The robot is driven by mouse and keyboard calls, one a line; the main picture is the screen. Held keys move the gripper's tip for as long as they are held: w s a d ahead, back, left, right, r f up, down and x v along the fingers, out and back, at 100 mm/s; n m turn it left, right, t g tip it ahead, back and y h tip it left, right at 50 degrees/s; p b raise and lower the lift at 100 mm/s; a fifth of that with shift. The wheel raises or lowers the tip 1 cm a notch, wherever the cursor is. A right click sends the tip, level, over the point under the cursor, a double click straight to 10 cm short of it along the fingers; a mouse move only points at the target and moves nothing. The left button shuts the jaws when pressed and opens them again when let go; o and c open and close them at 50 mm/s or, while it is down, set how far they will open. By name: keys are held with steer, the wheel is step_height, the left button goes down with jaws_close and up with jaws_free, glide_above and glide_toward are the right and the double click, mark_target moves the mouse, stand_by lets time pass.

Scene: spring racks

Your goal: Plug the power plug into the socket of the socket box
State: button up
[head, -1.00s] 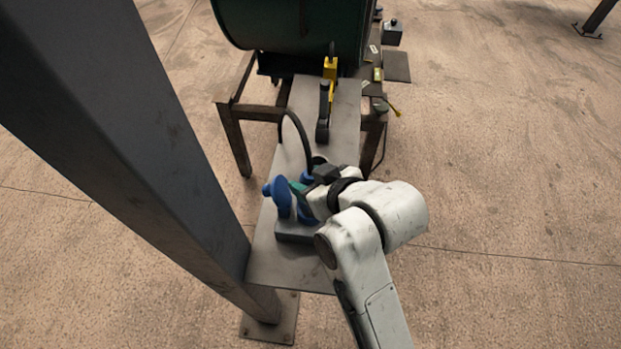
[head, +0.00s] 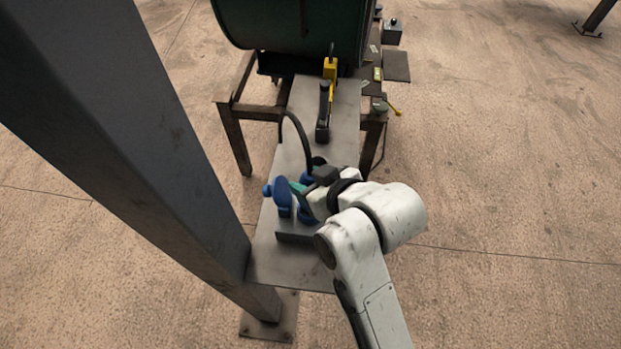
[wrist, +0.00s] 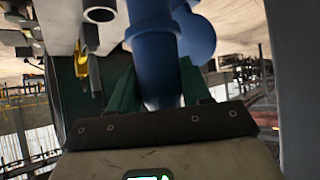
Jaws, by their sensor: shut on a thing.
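My gripper (head: 298,188) has green fingers and is just above the socket box, at the near part of the metal bench. In the wrist view the fingers (wrist: 158,88) are shut around the blue body of the power plug (wrist: 152,48). A black cable (head: 298,127) arcs up behind the gripper in the head view. The socket box (head: 294,238) is a grey block on the bench, with a blue round lid-like part (head: 282,192) standing up at its left. The gripper hides most of the plug and the socket opening, so I cannot tell whether plug and socket touch.
A dark sloping post (head: 150,150) stands close on the left. A large dark green drum (head: 290,25) sits on a frame behind. A black and yellow tool-like fixture (head: 327,95) stands on the bench (head: 270,262).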

steer(key=shift+f+b, duration=1.25)
steer(key=shift+f, duration=1.05)
steer(key=o, duration=1.2)
steer(key=shift+s, duration=0.1)
steer(key=b+v, duration=0.1)
steer(key=v, duration=0.9)
steer(key=shift+s+d+r, duration=0.1)
steer(key=shift+d+r, duration=0.15)
steer(key=shift+r, duration=0.05)
